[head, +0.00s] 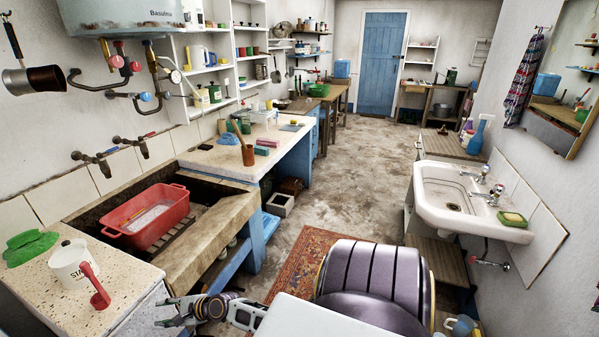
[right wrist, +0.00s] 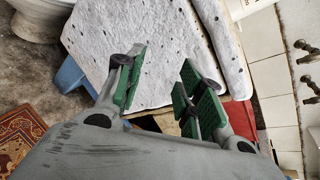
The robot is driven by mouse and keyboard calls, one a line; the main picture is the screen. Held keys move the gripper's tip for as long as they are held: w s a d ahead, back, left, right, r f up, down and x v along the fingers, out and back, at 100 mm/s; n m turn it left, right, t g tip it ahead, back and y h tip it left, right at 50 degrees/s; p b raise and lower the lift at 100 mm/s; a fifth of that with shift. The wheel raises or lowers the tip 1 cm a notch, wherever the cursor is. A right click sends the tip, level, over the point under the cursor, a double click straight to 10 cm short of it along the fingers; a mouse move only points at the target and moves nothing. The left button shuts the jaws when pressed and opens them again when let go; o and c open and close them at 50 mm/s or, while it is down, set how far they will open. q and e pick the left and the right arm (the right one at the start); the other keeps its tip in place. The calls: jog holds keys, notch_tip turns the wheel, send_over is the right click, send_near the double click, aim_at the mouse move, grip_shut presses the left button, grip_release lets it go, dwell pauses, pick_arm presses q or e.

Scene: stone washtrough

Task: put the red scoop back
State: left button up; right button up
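The red scoop (head: 97,290) shows in the head view at the lower left, in front of a white lettered pot (head: 66,266) on a speckled counter (head: 32,293). Its handle slants up across the pot's side; I cannot tell whether it hangs from the pot or leans on it. My right gripper (head: 172,312) is to the right of the scoop, apart from it, near the counter's front end. In the right wrist view my right gripper (right wrist: 161,78) is open, with nothing between its green pads. The scoop is not recognisable there. My left gripper is out of view.
A green cloth-like item (head: 30,247) lies behind the pot. A red basin (head: 147,217) sits in the stone trough (head: 215,232). A second counter (head: 222,158) holds a brown pot with a stick (head: 248,154). The floor (head: 335,165) beyond is largely clear.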

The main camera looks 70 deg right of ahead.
jog(key=s+d+f+n+g+h, duration=0.15)
jog(key=s+f+n, duration=0.25)
jog(key=s+f, duration=0.45)
jog(key=s+f+n+g+h, duration=0.1)
jog(key=s+f+n+g, duration=0.3)
jog(key=f, duration=0.7)
jog(key=s+d+f+n+g+h, duration=0.1)
jog(key=s+f+n, duration=0.3)
jog(key=s+f, duration=0.45)
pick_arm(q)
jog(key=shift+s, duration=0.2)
pick_arm(e)
jog(key=s+f+n+g, duration=0.1)
jog(key=s+f+n, duration=0.4)
jog(key=s, duration=0.4)
jog(key=s+f+n+g, duration=0.2)
jog(key=s+f+n, duration=0.3)
jog(key=s, duration=0.5)
jog(key=s+f+n+g+h, duration=0.1)
jog(key=s+f+n+g, duration=0.1)
jog(key=s+f+n, duration=0.3)
jog(key=s+f, duration=0.1)
jog(key=s, duration=0.3)
jog(key=shift+s+f+n, duration=0.3)
jog(key=shift+s, duration=0.1)
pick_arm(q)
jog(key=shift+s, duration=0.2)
pick_arm(e)
jog(key=shift+a, duration=0.1)
jog(key=shift+s, duration=0.1)
